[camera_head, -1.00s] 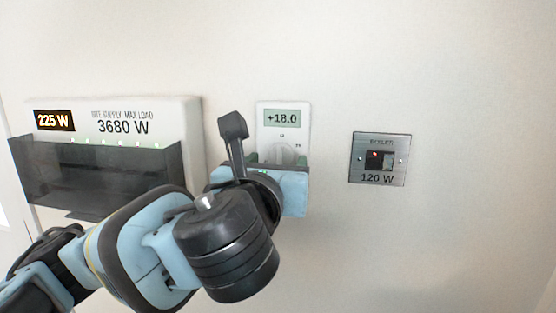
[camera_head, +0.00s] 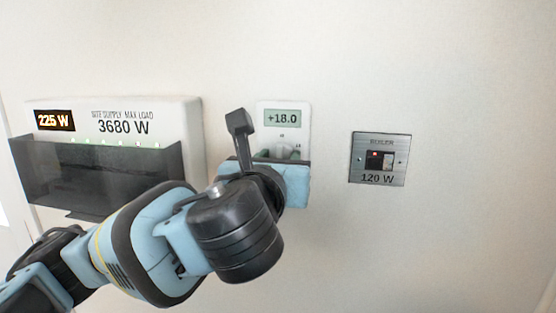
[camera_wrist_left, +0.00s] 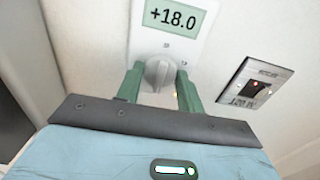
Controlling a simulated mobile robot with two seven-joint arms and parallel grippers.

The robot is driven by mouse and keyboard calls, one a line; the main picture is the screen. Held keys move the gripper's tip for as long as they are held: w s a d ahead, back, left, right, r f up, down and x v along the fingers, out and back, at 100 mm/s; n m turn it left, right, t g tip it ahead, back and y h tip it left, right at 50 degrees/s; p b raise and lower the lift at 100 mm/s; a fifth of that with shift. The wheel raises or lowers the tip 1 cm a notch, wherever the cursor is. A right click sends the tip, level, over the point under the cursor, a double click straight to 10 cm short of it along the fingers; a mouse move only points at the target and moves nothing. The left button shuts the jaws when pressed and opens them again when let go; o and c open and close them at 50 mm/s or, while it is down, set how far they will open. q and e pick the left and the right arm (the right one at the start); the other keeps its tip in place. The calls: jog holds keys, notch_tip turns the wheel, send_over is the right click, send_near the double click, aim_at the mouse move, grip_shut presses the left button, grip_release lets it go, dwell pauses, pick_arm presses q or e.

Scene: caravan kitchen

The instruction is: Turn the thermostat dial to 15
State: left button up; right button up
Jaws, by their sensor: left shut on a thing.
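The white thermostat (camera_head: 303,116) is on the wall, and its display (camera_head: 282,118) reads +18.0. It also shows at the top of the left wrist view (camera_wrist_left: 205,35), with the same reading. Its round dial (camera_wrist_left: 159,72) is below the display. My left gripper (camera_wrist_left: 158,84) is shut on the dial, with one green finger on each side of it. In the head view my left gripper (camera_head: 279,153) covers the lower part of the thermostat. My right gripper is not in view.
A supply box (camera_head: 180,112) reading 225 W and 3680 W, with a dark cover (camera_head: 100,175), is on the wall at the left. A boiler switch plate (camera_head: 358,160) marked 120 W is to the right. The wall between the thermostat and switch is bare.

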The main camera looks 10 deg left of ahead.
pick_arm(q)
jog(key=shift+n, duration=0.3)
jog(key=n, duration=2.3)
dwell(0.3)
jog(key=o, duration=1)
jog(key=shift+s, duration=3.9)
